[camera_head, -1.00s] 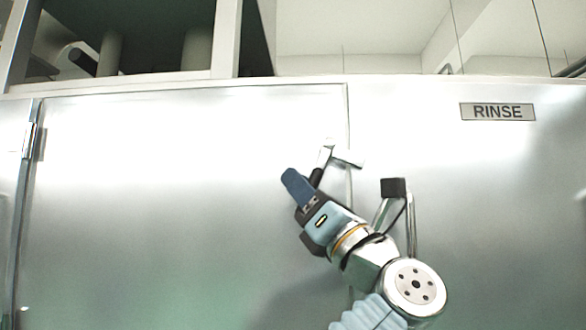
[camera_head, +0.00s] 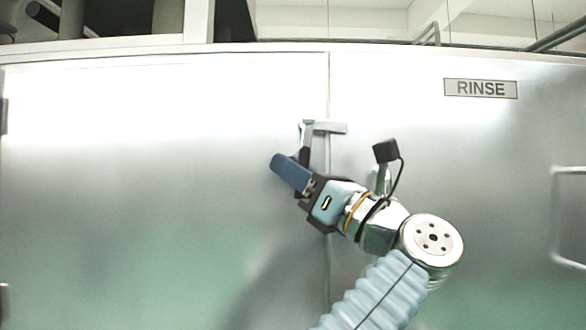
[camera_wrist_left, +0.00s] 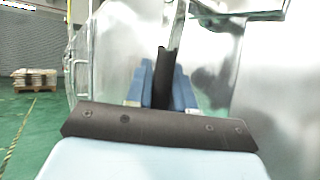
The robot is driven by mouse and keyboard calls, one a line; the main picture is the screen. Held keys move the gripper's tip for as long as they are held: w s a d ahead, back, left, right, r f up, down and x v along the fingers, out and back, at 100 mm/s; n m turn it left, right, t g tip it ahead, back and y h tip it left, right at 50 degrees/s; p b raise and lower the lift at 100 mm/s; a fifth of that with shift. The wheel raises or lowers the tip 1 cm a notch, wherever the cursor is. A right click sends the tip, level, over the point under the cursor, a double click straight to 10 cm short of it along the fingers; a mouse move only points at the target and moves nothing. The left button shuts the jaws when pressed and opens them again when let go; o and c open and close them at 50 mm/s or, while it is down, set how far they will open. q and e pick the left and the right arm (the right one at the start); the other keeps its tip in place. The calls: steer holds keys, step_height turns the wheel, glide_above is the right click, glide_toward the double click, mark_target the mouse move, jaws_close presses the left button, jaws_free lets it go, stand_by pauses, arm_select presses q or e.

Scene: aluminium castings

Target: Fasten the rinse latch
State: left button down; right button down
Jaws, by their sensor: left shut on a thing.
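The rinse latch (camera_head: 328,127) is a small metal bar that lies about level across the seam between two steel panels. Its lever, with a black grip (camera_head: 304,157), hangs down from the bar's left end. My left gripper (camera_head: 291,172) has blue fingers and is shut on the black grip. In the left wrist view the grip (camera_wrist_left: 164,75) stands between the blue fingers (camera_wrist_left: 160,88), and part of the latch's metal shows at the top. The fingers partly hide the grip's lower end. My right gripper is in neither view.
A RINSE sign (camera_head: 480,88) is on the right panel. A metal handle (camera_head: 572,215) stands out at the far right. The left door panel (camera_head: 130,190) is flat and clear. In the left wrist view a loaded pallet (camera_wrist_left: 35,80) stands far off on green floor.

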arm_select(q)
steer(key=c, duration=1.1)
jaws_free()
steer(key=shift+s+d+f, duration=0.15)
steer(key=shift+d+f, duration=0.05)
steer(key=shift+d, duration=0.05)
steer(key=b+v, duration=0.2)
steer(key=v, duration=1.1)
